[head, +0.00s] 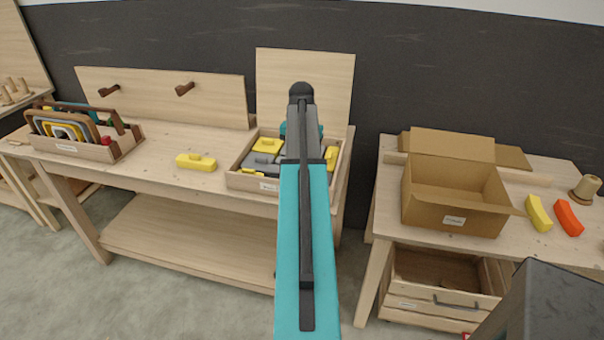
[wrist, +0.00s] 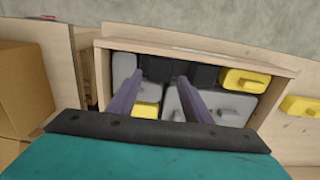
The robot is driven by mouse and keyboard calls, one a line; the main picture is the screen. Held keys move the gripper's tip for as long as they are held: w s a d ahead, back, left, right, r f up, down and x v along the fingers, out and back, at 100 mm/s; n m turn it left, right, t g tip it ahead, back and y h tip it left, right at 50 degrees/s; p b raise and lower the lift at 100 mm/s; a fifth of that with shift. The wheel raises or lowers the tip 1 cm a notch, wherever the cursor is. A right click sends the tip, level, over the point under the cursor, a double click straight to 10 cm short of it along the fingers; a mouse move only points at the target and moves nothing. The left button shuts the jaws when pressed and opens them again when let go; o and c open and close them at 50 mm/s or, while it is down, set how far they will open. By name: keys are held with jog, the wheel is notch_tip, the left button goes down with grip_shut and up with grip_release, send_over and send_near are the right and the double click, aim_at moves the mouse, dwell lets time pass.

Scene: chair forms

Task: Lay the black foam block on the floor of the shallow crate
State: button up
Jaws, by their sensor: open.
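The shallow wooden crate (head: 234,180) stands on the left bench and holds grey and yellow blocks. In the wrist view its rim (wrist: 200,50) frames grey, yellow and black blocks. A black block (wrist: 155,68) lies along the crate's wall at the top of that view, and a second black shape (wrist: 204,76) is to its right. I cannot tell whether these are one piece or two. My gripper (wrist: 161,78) is open over the crate, its two purple fingers apart, the tips close to the black shapes. Contact is unclear. In the head view my arm hides the gripper and part of the crate.
A yellow block (head: 196,162) lies on the bench left of the crate. A tool tote (head: 100,150) stands further left. An open cardboard box (head: 450,215), a yellow piece (head: 538,214) and an orange piece (head: 568,218) are on the right table. A spool (head: 586,189) stands behind.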

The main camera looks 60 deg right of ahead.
notch_tip(320, 180, up, 4)
jog(key=shift+r+b, duration=0.1)
jog(key=shift+b, duration=0.3)
dwell(0.7)
